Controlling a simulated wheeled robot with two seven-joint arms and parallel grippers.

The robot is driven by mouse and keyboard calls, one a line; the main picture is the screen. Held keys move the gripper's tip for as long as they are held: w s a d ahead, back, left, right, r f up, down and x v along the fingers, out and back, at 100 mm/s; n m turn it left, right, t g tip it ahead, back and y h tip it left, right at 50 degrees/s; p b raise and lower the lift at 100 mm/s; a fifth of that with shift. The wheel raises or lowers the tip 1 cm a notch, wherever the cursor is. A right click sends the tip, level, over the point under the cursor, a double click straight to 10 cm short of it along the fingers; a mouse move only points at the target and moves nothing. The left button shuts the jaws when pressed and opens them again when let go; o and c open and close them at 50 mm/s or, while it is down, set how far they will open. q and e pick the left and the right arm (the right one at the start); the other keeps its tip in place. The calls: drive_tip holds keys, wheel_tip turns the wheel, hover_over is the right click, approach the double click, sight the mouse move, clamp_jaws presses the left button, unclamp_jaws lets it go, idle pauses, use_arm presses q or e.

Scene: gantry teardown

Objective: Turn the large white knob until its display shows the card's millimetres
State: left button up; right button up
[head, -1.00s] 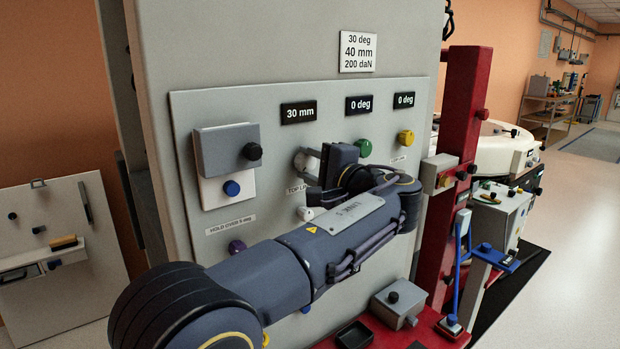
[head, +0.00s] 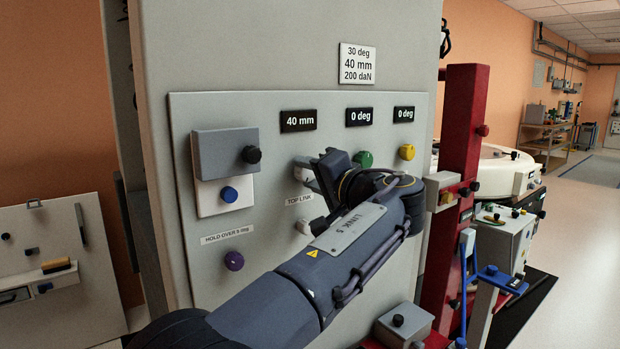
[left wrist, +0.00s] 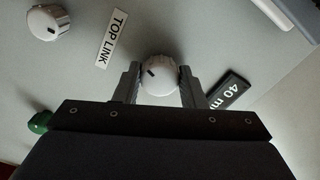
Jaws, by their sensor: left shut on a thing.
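The large white knob (left wrist: 159,76) sits between the two fingers of my left gripper (left wrist: 158,84) in the left wrist view, and the gripper is shut on it. In the head view the knob (head: 301,172) is mostly hidden behind my left gripper (head: 322,172). The display above it (head: 298,121) reads 40 mm, and part of it shows in the left wrist view (left wrist: 230,90). The white card (head: 357,64) reads 30 deg, 40 mm, 200 daN. My right gripper is out of view.
A second white knob (left wrist: 48,22) is beyond the TOP LINK label (left wrist: 111,38). Green (head: 363,159) and yellow (head: 407,152) knobs sit under displays reading 0 deg. A grey cover (head: 225,153) with a black knob and a purple knob (head: 234,261) are at left. A red post (head: 458,180) stands at right.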

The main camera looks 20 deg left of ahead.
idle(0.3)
use_arm(q)
drive_tip(key=o, duration=1)
drive_tip(key=v, duration=0.7)
drive_tip(key=shift+s+d, duration=0.25)
drive_tip(key=shift+d, duration=0.1)
